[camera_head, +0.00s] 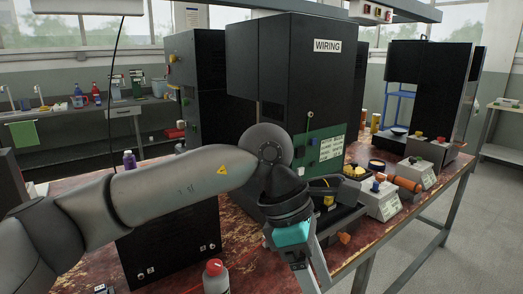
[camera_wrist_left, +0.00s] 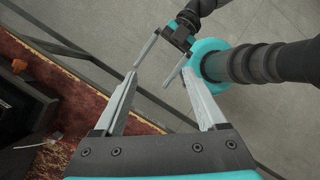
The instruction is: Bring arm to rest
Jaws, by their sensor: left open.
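My left arm comes in from the left across the head view. Its gripper (camera_head: 308,274) hangs over the front edge of the bench, beside the dark machine, fingers pointing down. In the left wrist view the same gripper (camera_wrist_left: 162,78) has its two grey fingers well apart, with nothing between them. Beyond it, my right gripper (camera_wrist_left: 149,76) shows with its two thin fingers apart and empty, above the grey floor. The right arm is not clearly seen in the head view.
The worn red bench (camera_head: 405,208) carries a black cabinet marked WIRING (camera_head: 305,70), a green panel (camera_head: 318,150), grey button boxes (camera_head: 379,199) and orange cylinders. A red-capped bottle (camera_head: 216,277) stands near the front. Open floor (camera_head: 460,240) lies to the right.

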